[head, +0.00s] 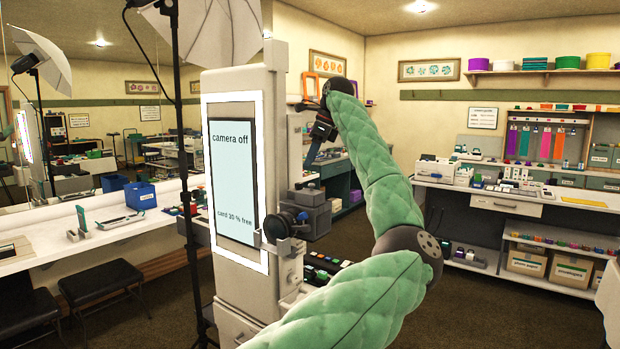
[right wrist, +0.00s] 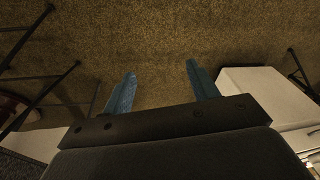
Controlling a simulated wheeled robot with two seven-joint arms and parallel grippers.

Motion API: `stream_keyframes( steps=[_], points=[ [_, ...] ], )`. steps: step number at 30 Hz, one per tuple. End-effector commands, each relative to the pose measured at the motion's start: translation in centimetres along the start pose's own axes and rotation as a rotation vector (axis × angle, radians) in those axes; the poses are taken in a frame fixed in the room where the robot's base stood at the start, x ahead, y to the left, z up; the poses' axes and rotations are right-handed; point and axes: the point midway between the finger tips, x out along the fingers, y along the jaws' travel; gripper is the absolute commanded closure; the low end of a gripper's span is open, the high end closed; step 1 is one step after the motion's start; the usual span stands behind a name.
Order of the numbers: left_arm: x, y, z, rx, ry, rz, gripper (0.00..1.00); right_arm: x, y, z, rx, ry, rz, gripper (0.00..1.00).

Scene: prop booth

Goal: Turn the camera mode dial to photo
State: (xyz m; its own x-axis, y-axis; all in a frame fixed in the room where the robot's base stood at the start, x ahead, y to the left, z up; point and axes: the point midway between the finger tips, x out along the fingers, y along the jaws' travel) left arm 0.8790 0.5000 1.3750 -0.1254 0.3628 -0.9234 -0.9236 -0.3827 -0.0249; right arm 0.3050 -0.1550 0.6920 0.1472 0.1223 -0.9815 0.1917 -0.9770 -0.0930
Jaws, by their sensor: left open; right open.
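The tall pale booth column (head: 238,85) stands left of centre in the head view. Its lit screen (head: 232,170) reads "camera off" and "card 30 % free". A dark round knob-like part (head: 278,226) sticks out at the column's lower right; it may be the mode dial, and its setting is too small to read. My left gripper (head: 312,155) hangs right of the column, above that part and apart from it; it is open and empty. My right gripper (right wrist: 160,85) shows in the right wrist view, open and empty, with its blue fingers apart over the floor.
A counter with a blue bin (head: 140,195) and two black stools (head: 98,279) are at left. Stocked shelves (head: 520,200) line the right wall. A white cabinet (right wrist: 265,100) is close right of my right gripper.

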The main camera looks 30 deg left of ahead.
Motion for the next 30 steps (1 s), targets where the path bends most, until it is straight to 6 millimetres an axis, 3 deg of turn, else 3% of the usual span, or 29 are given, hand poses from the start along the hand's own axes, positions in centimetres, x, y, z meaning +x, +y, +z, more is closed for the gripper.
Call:
stream_keyframes(
  steps=[8, 18, 30],
  points=[
    [2.7, 0.1, 0.0, -0.002, 0.000, 0.004, 0.56, -1.1, 0.5, 0.3, 0.008, -0.023, 0.013, 0.41],
    [6.7, 0.0, 0.0, -0.001, 0.000, 0.002, 0.56, 4.0, 0.9, -0.3, 0.006, -0.028, 0.019, 0.41],
    [7.8, 0.0, 0.0, 0.000, 0.000, 0.001, 0.56, 5.4, 1.1, -0.3, 0.006, -0.028, 0.020, 0.41]
  ],
)
